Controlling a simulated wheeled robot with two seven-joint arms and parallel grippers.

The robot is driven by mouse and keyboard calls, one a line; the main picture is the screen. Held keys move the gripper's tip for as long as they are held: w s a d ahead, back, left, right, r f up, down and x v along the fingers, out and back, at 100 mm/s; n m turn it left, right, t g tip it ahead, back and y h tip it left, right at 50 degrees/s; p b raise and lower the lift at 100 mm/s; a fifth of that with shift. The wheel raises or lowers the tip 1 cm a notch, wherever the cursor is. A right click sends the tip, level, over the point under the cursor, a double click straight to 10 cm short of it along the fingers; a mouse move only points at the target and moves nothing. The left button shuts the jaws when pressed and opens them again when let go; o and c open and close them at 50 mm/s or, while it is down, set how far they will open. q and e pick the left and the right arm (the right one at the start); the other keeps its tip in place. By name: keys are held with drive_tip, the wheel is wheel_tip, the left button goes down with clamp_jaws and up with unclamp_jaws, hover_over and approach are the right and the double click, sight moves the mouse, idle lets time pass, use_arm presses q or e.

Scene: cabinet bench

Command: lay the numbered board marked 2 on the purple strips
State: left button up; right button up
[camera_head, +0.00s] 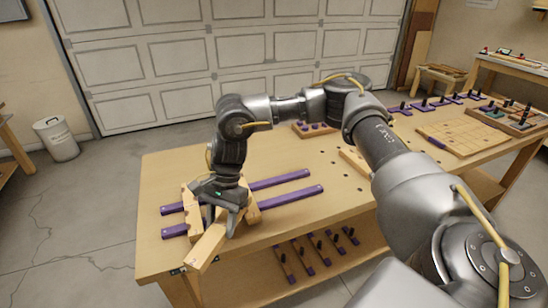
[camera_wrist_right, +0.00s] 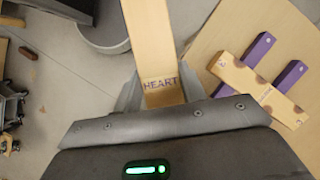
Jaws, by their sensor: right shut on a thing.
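My right gripper (camera_head: 228,218) is shut on a pale wooden board (camera_head: 208,247), which juts past the bench's near edge. In the right wrist view the held board (camera_wrist_right: 150,40) shows the word HEART beside the jaws; no number is readable. Two parallel purple strips (camera_head: 292,196) lie on the bench and also show in the right wrist view (camera_wrist_right: 260,48). Another wooden board (camera_head: 189,199) lies across their left part, and it shows in the right wrist view (camera_wrist_right: 245,82). A wooden piece (camera_head: 252,209) shows behind the gripper, partly hidden. My left gripper is out of view.
The bench top (camera_head: 330,205) is clear to the right of the strips, with small holes in it. A square wooden board (camera_head: 465,137) and black-handled clamps (camera_head: 420,105) stand farther right. More clamps (camera_head: 310,255) lie on the lower shelf.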

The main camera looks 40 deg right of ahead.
drive_tip(key=w+d+r+m+t+h+p, duration=0.1)
drive_tip(key=w+d+m+t+p, duration=0.25)
drive_tip(key=w+m, duration=0.3)
drive_tip(key=w+d+r+m+t+p, duration=0.2)
drive_tip(key=w+d+m+p, duration=0.2)
drive_tip(key=w+m, duration=0.3)
drive_tip(key=s+d+f+m+h+p, duration=0.25)
drive_tip(key=d+m+h+p, duration=0.25)
drive_tip(key=d+m, duration=1.05)
drive_tip(key=f+b, duration=0.2)
drive_tip(key=d+f+n+b, duration=0.1)
drive_tip(key=f+b, duration=0.2)
drive_tip(key=f+n+t+b, duration=0.1)
drive_tip(key=f+b, duration=0.1)
drive_tip(key=shift+w+d+f, duration=0.25)
drive_tip(key=shift+d+f, duration=0.1)
drive_tip(key=shift+f, duration=0.05)
drive_tip(key=shift+r, duration=0.1)
drive_tip(key=shift+f+b, duration=0.4)
drive_tip(key=shift+f, duration=0.2)
drive_tip(key=shift+f+b, duration=0.3)
drive_tip(key=shift+f, duration=0.05)
